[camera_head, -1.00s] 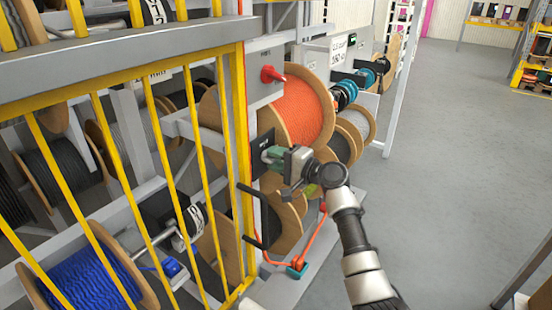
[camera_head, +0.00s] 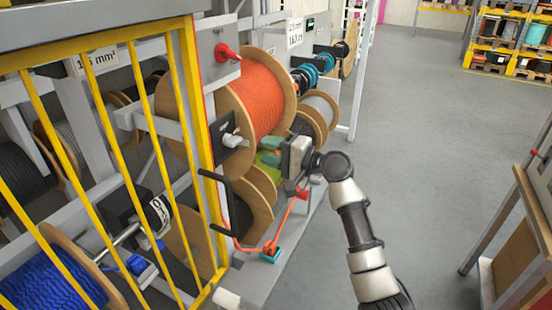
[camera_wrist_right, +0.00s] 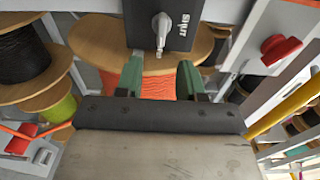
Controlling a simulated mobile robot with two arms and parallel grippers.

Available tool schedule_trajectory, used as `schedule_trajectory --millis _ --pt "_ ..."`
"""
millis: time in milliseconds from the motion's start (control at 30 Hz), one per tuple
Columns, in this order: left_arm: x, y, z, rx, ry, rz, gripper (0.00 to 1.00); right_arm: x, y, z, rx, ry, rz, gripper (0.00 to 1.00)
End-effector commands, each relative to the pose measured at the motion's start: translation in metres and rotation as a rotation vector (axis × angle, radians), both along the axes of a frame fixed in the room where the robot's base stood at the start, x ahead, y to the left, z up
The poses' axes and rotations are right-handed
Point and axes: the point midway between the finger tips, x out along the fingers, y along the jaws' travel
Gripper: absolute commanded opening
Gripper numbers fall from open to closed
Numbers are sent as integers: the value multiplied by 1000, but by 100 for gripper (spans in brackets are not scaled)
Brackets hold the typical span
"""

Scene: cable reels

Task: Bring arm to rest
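My right gripper (camera_head: 268,151) is in front of the cable rack, its green fingers pointing left toward a black switch plate (camera_head: 230,134) with a light grey knob (camera_head: 232,141). In the right wrist view, the two green fingers of the gripper (camera_wrist_right: 159,68) stand apart with nothing between them. The grey knob (camera_wrist_right: 161,30) shows beyond the fingertips, apart from them. My left gripper is not in view.
An orange cable reel (camera_head: 262,98) and a red rotary knob (camera_head: 226,52) are close to the gripper. A black crank handle (camera_head: 222,205) and yellow bars (camera_head: 195,120) stand left. Open grey floor (camera_head: 415,130) lies right; a wooden-sided stand (camera_head: 535,215) is at the right edge.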

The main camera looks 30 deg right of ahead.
Motion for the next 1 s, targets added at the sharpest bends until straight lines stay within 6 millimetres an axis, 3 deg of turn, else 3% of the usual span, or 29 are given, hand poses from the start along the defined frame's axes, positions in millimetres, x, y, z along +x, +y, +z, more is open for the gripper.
schedule_trajectory --millis 200,733,867,1000 --pt "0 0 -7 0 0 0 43 -14 -11 0 -1 -1 -1 38" --pt "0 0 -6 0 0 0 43 -16 -9 -5 -15 5 1 38" --pt "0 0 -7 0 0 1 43 -32 6 -41 -149 35 17 38" --pt "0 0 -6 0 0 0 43 -80 34 -117 -467 96 76 38"
